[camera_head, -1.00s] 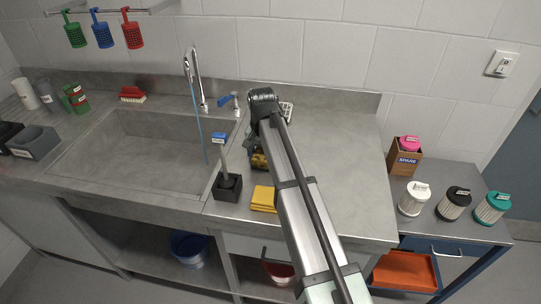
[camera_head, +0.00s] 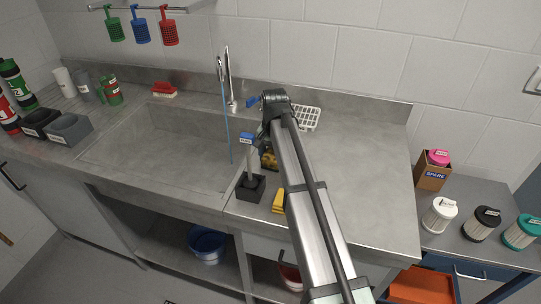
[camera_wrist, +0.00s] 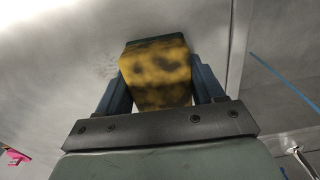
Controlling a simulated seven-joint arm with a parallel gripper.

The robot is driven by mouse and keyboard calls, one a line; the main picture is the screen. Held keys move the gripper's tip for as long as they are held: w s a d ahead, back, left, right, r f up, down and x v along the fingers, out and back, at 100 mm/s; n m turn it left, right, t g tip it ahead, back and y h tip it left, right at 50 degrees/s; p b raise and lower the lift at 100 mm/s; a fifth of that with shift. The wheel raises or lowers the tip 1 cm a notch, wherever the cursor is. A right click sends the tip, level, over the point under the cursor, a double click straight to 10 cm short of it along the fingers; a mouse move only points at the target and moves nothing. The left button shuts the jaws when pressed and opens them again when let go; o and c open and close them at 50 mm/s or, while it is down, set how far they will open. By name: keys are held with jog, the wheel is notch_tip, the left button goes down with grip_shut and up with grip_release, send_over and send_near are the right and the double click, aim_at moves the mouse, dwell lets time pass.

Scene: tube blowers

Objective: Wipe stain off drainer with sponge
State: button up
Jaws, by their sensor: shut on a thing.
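My gripper (camera_wrist: 158,95) is shut on a yellow sponge (camera_wrist: 156,72) with dark blotches and a dark strip at its far edge. In the head view the sponge (camera_head: 268,160) is partly hidden by my arm, low over the left part of the steel drainer (camera_head: 365,185), right of the sink. In the wrist view the sponge's far edge is at or close to the grey drainer surface (camera_wrist: 60,60); I cannot tell whether it touches. A faint dark smudge (camera_wrist: 104,66) shows on the surface just left of the sponge. Part of the surface is hidden behind the sponge and gripper.
A black holder with a blue-tagged upright handle (camera_head: 250,187) and a folded yellow cloth (camera_head: 279,201) stand near the front edge. A white rack (camera_head: 306,117) lies at the back. The sink (camera_head: 150,150) and tap (camera_head: 229,80) are left. The drainer's right side is clear.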

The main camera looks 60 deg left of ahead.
jog(key=shift+w+d, duration=3.05)
jog(key=shift+d, duration=0.05)
jog(key=shift+s+d, duration=0.1)
jog(key=shift+s, duration=0.15)
jog(key=shift+s+a, duration=0.45)
jog(key=shift+a, duration=0.2)
jog(key=shift+s+a, duration=3.2)
jog(key=shift+s, duration=0.05)
jog(key=shift+w+d, duration=3.8)
jog(key=shift+d, duration=0.1)
notch_tip(320, 180, up, 8)
jog(key=shift+w+r, duration=0.1)
